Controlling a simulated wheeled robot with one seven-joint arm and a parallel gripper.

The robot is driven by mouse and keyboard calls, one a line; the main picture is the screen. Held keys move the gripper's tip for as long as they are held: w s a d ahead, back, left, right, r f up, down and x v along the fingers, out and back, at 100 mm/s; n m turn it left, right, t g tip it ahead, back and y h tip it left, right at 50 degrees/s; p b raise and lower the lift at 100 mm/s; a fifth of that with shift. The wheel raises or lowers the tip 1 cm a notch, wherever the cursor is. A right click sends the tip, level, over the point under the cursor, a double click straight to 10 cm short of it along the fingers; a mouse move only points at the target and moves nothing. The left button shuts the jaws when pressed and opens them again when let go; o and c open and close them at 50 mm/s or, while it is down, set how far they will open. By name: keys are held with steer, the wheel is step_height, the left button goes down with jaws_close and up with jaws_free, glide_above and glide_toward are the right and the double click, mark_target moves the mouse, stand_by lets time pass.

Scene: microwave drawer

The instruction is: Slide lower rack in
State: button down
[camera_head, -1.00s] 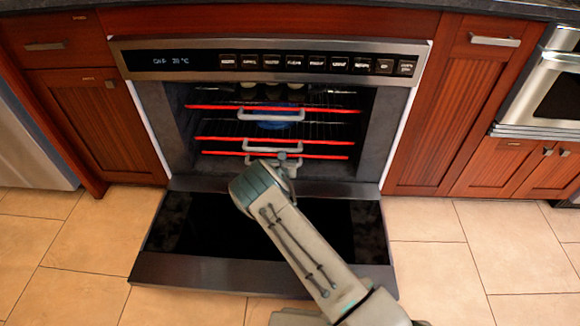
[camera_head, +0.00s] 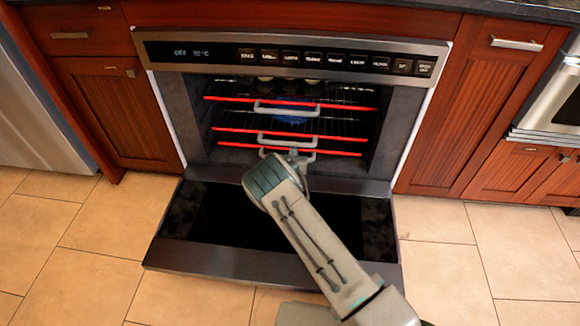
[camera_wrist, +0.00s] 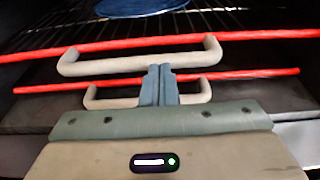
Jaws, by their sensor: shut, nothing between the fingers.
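The lower rack (camera_head: 238,146) has a red front bar and a pale handle, partly hidden by my gripper (camera_head: 294,155) in the head view. It sits inside the open oven. In the wrist view its handle (camera_wrist: 110,98) is behind my blue-grey fingers (camera_wrist: 158,72). The middle rack's red bar and handle (camera_wrist: 140,64) are just above it. My gripper is shut and empty, at the oven mouth in front of the lower rack. I cannot tell whether the fingertips touch a handle.
The oven door (camera_head: 270,262) is folded down beneath my arm. A top rack (camera_head: 335,105) and a blue round plate (camera_wrist: 140,6) are inside. Wooden cabinets flank the oven (camera_head: 290,58). Tiled floor (camera_head: 440,260) is clear on both sides.

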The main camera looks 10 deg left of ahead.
steer(key=d+p+v, duration=0.1)
steer(key=p+v, duration=0.3)
steer(key=v, duration=0.8)
steer(key=w+d+r+m+g+h+p, duration=0.1)
steer(key=d+r+m+h+p, duration=0.35)
steer(key=r, duration=0.55)
steer(key=w+d+r+m+g+h+p, duration=0.1)
steer(key=w+d+r+m+h+p, duration=0.1)
steer(key=d+r+m+h, duration=0.5)
steer(key=s+d+r+m+g+h+p, duration=0.1)
steer(key=s+d+r+m+g+p, duration=0.3)
steer(key=d+r, duration=0.5)
steer(key=s+d+r+m+g+p, duration=0.3)
steer(key=d+r+m, duration=0.35)
steer(key=r, duration=0.55)
steer(key=s+d+r+m+g+y+p, duration=0.2)
steer(key=s+d+r+m+g+p, duration=0.15)
steer(key=s+r, duration=0.4)
steer(key=s+d+r+m+g+y+p, duration=0.25)
steer(key=s+r+m, duration=0.25)
steer(key=s+r, duration=0.25)
steer(key=s+a+r+m+t+y+p, duration=0.1)
steer(key=s+a+r+m+y+p, duration=0.1)
steer(key=s+r, duration=0.4)
steer(key=s+a+r+m+t+y+p, duration=0.1)
steer(key=s+a+r+m+y+p, duration=0.2)
steer(key=s+r+p, duration=0.3)
steer(key=shift+s+m+y, duration=0.8)
steer(key=shift+s+m, duration=0.05)
steer(key=shift+s, duration=0.35)
